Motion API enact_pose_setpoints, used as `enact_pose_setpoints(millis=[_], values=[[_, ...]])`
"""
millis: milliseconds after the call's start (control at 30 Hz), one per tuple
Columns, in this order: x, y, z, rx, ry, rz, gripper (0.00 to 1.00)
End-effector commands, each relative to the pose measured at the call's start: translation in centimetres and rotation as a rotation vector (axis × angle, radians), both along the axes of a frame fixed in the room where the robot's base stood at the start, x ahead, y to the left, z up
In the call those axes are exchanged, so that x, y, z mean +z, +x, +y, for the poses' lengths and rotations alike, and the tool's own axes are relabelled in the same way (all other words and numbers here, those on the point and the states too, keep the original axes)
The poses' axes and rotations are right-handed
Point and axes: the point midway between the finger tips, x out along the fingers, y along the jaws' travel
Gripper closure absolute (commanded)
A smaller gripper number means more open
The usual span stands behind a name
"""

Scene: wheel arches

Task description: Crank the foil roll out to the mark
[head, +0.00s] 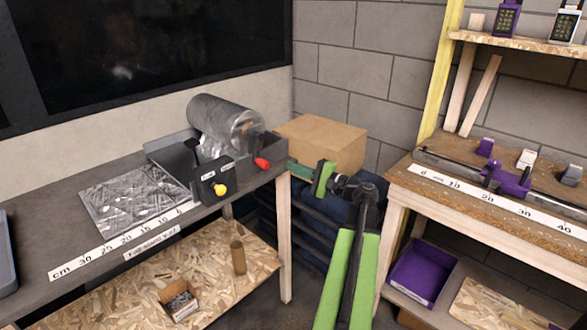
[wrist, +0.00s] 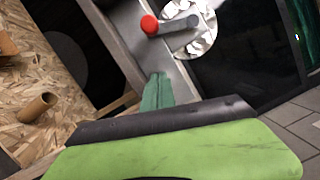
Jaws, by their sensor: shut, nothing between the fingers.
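The silver foil roll (head: 225,122) sits in a dark holder on the left bench, and its round end (wrist: 195,42) shows in the wrist view. A foil sheet (head: 130,207) lies flat on the bench, its left edge near the 25 to 30 part of the cm scale (head: 120,243). The crank's red knob (head: 262,163) is at the roll's right end; its grey arm (wrist: 180,24) and red knob (wrist: 149,25) show in the wrist view. My gripper (head: 291,168) is shut and empty, right of the red knob and apart from it; its green fingertips (wrist: 158,78) show below the crank.
A black box with a yellow knob (head: 220,189) stands on the bench's front edge. A cardboard box (head: 320,140) is behind my gripper. The right bench (head: 480,222) carries purple fittings. A cardboard tube (head: 238,256) stands on the lower shelf.

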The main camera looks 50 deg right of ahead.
Motion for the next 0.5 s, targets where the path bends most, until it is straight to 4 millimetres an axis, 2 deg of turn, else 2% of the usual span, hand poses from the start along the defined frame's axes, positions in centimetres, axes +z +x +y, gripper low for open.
enact_pose_setpoints(millis=[100, 267, 400, 500], values=[[0.3, 2.9, 0.6, 0.005, 0.000, 0.000, 1.00], [0.5, 6.4, 1.2, 0.008, -0.001, 0.001, 1.00], [1.4, 6.4, 3.8, 0.007, -0.001, 0.001, 1.00], [1.7, 6.5, 4.7, 0.007, -0.001, 0.001, 1.00]])
